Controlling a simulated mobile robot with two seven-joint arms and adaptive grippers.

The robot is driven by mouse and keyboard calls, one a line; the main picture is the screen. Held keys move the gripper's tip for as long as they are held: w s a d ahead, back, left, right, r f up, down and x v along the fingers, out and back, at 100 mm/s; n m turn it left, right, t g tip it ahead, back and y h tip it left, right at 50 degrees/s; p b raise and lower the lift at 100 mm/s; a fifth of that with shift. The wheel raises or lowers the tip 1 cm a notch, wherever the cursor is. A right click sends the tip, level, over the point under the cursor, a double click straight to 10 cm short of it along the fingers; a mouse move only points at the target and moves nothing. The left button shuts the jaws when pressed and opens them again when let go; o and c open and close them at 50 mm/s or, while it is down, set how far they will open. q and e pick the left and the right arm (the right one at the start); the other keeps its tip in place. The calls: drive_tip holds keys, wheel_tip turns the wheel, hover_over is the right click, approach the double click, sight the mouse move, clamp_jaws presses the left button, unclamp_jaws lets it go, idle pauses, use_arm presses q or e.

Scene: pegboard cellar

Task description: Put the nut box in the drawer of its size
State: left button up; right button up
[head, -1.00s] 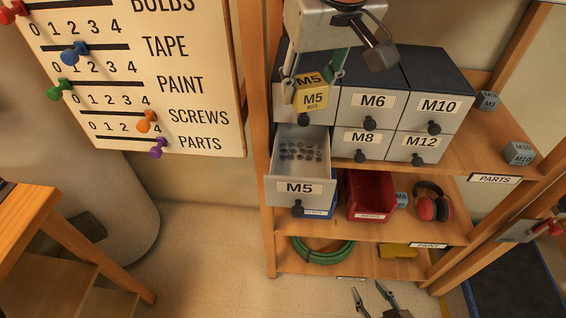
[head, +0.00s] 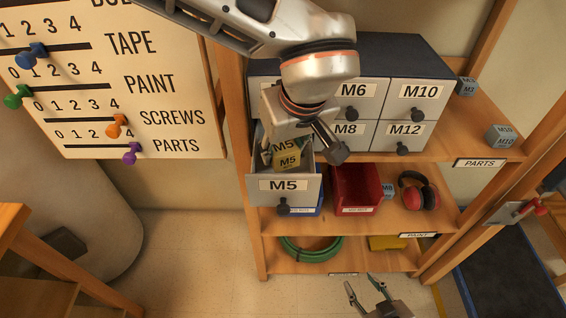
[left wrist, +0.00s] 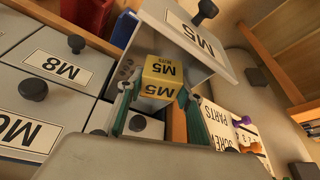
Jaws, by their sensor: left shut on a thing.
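The nut box is a small yellow cube (head: 288,160) marked M5; it also shows in the left wrist view (left wrist: 160,80). My left gripper (head: 284,150) is shut on it, with a green-padded finger on each side in the left wrist view (left wrist: 158,98). The pulled-out drawer labelled M5 (head: 262,186) is under the box. The box is at the drawer's open top, behind its front panel; I cannot tell whether it touches the bottom. My left wrist hides much of the drawer's inside. My right gripper (head: 364,288) is open and empty, low at the front.
Shut drawers M6 (head: 372,104), M8 (head: 364,141), M10 (head: 430,106) and M12 (head: 420,143) are beside it. Grey cubes (head: 500,135) sit on the shelf at right. Below are a red bin (head: 357,190), red earmuffs (head: 415,192) and a green hose (head: 300,252).

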sight(283, 165)
use_arm(q)
wheel_tip(283, 165, down, 4)
drive_tip(key=shift+f, duration=0.2)
drive_tip(key=shift+r, duration=0.1)
use_arm(e)
drive_tip(key=shift+s+f, duration=0.15)
drive_tip(key=shift+f, duration=0.15)
drive_tip(key=shift+s, duration=0.1)
use_arm(q)
drive_tip(key=shift+f+b, duration=0.2)
drive_tip(key=shift+b, duration=0.1)
drive_tip(key=o, duration=1)
drive_tip(key=shift+o, duration=0.2)
use_arm(e)
drive_tip(key=shift+s+f, duration=0.2)
use_arm(q)
drive_tip(key=shift+r, duration=0.1)
use_arm(e)
drive_tip(key=shift+w+r, duration=0.1)
